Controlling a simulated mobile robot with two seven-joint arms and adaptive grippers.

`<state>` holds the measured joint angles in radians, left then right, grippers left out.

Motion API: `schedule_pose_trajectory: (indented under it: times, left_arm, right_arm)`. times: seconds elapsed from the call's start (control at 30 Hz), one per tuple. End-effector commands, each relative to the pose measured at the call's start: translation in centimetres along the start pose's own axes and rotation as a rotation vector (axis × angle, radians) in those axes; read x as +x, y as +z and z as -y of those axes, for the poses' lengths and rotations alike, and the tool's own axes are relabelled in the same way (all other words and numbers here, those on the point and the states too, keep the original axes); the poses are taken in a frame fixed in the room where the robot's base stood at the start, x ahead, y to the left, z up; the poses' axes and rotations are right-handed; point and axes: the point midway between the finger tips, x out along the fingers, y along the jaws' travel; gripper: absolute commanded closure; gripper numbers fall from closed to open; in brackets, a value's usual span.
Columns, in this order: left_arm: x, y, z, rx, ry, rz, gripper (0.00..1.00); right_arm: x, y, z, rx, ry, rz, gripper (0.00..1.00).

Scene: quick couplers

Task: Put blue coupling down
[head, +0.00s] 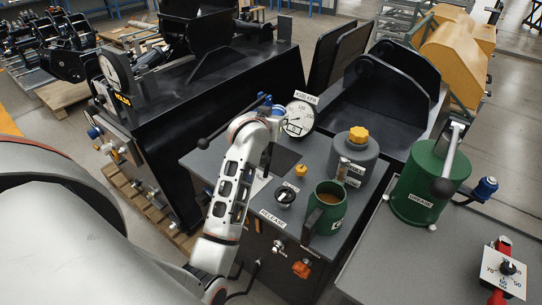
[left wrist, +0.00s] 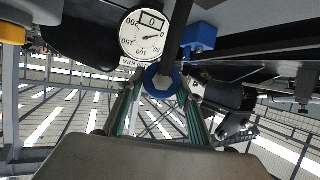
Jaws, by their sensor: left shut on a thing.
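My left gripper (left wrist: 162,88) is shut on a blue coupling (left wrist: 162,78) in the left wrist view. The coupling is a blue ring with a pale hexagonal centre, held between the two green-edged fingers. It is close to the round pressure gauge (left wrist: 144,34) in that view; I cannot tell whether it touches anything behind it. In the head view my left arm reaches over the grey bench top, and its bent wrist hides the fingers and most of what they hold. Blue parts (head: 278,110) show just behind the wrist, beside the gauge (head: 298,118). My right gripper is not in view.
A black lever and blue block (left wrist: 200,37) lie close to the held coupling. On the bench stand a green mug (head: 325,208), a grey can with a yellow cap (head: 354,158) and knobs. A green grease pot (head: 420,185) and another blue coupling (head: 486,187) are at right.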

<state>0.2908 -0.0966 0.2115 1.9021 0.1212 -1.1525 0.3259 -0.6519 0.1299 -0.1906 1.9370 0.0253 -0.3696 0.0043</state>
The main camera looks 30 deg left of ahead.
Motion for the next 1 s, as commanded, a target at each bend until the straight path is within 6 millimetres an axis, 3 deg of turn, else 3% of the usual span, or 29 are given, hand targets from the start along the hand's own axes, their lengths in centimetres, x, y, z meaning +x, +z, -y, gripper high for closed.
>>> schedule_pose_trajectory:
  times: [0.03, 0.2, 0.37, 0.9, 1.0]
  left_arm:
    - [1.0, -1.6, 0.3, -0.009, -0.011, -0.005, 0.94]
    - [2.9, -4.3, 1.1, -0.016, -0.036, -0.002, 0.94]
    - [3.7, -4.5, 1.4, -0.016, -0.044, 0.002, 0.94]
    - [8.4, 6.9, 1.4, -0.015, -0.044, 0.003, 0.94]
    - [9.0, 8.3, 1.4, -0.015, -0.044, 0.001, 0.94]
  right_arm:
    - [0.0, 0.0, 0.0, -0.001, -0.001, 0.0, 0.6]
    - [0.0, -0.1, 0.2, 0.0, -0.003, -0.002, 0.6]
    - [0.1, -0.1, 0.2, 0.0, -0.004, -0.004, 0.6]
    - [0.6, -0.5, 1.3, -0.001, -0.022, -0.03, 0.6]
    - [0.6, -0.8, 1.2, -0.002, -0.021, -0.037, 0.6]
